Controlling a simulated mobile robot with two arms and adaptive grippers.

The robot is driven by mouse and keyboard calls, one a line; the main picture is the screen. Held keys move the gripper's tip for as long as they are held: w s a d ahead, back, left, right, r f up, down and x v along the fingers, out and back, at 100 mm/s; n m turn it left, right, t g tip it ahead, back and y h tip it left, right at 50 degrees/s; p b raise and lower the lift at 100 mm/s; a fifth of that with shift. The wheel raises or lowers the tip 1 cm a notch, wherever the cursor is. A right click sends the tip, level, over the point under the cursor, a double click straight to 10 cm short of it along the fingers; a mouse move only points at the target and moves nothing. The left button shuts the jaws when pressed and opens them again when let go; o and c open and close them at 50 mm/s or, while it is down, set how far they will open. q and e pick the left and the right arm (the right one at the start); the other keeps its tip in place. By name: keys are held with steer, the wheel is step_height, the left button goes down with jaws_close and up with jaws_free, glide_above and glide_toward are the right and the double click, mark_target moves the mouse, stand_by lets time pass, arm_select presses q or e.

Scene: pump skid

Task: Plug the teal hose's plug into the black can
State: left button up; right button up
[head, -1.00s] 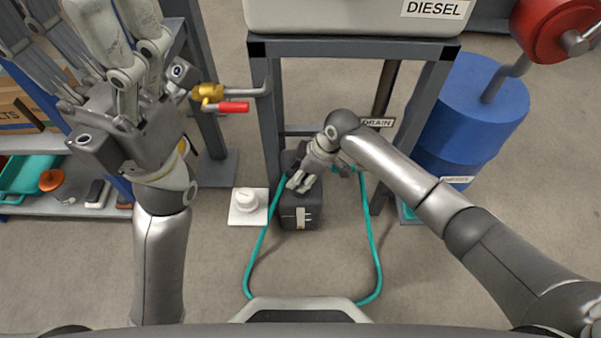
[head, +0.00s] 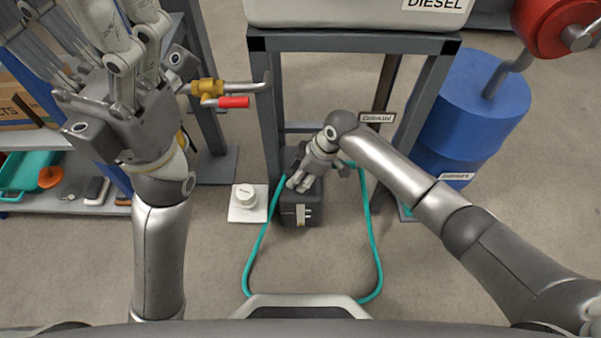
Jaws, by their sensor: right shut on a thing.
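The black can (head: 299,212) stands on the floor under the diesel tank's frame, with a pale label on its front. The teal hose (head: 262,235) runs from the top of the can area, loops down toward my base and goes up on the right side (head: 373,240). My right gripper (head: 301,184) is right over the can's top, shut at the teal hose's end; the plug itself is hidden by the fingers, and I cannot tell whether it touches the can. My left gripper (head: 112,50) is raised at the upper left, fingers apart, with nothing between them.
A brass valve with a red handle (head: 233,101) sticks out near my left gripper. A white pad with a white round piece (head: 247,203) lies left of the can. Frame legs (head: 271,130) flank the can. A blue drum (head: 470,110) stands right; a shelf (head: 60,200) stands left.

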steer(key=o, duration=1.2)
steer(key=shift+f, duration=0.15)
steer(key=shift+d, duration=0.1)
steer(key=shift+d+r, duration=0.1)
steer(key=shift+r, duration=0.25)
steer(key=v, duration=0.7)
steer(key=shift+s, duration=0.1)
